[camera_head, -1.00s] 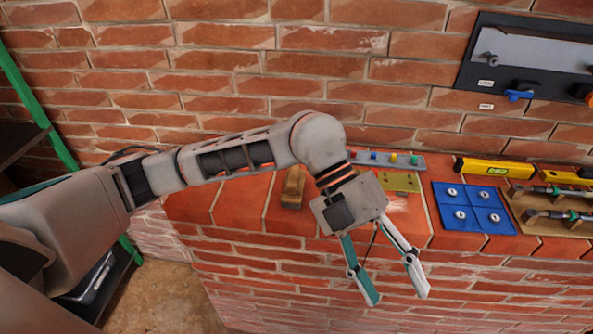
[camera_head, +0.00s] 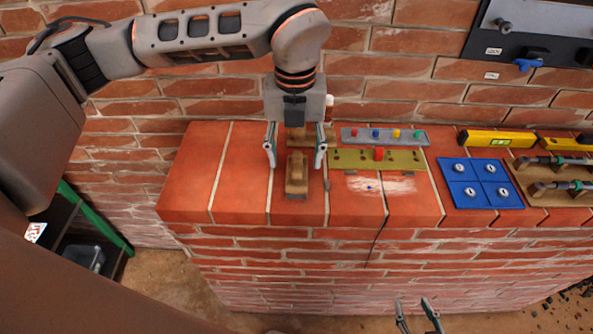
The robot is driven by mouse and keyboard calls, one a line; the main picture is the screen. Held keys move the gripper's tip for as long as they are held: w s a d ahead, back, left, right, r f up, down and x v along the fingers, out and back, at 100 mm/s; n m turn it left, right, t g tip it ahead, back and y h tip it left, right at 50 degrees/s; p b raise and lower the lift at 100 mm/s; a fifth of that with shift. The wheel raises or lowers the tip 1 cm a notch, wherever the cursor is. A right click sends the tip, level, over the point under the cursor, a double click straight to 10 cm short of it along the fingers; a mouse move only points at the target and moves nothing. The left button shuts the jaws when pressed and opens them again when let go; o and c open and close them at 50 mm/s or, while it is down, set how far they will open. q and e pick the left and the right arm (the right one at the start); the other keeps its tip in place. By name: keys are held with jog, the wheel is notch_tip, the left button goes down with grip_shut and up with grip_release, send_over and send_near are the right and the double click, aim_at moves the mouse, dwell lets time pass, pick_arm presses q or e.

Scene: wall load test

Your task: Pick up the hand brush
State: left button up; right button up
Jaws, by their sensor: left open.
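The hand brush (camera_head: 297,179), a brown wooden piece, lies on the brick ledge with its length pointing toward the wall. My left gripper (camera_head: 295,162) points down over its far end. Its two fingers are apart, one to each side of the brush, with gaps between; I cannot tell how high the tips are above the ledge. My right gripper (camera_head: 416,306) shows only by its fingertips at the bottom edge, apart and empty, well below and to the right of the brush.
A brown block (camera_head: 325,137) lies behind the brush, partly hidden by my gripper. To the right are an olive plate (camera_head: 400,160), a grey strip with coloured knobs (camera_head: 350,134), a blue panel (camera_head: 484,174) and a yellow level (camera_head: 490,139). The ledge (camera_head: 240,180) left of the brush is clear.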

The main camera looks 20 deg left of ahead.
aim_at(297, 163)
pick_arm(q)
jog(key=f, duration=0.2)
jog(key=w+f+p, duration=0.1)
jog(key=f, duration=0.1)
jog(key=shift+w+f, duration=0.1)
jog(key=shift+f, duration=0.65)
jog(key=c, duration=1.3)
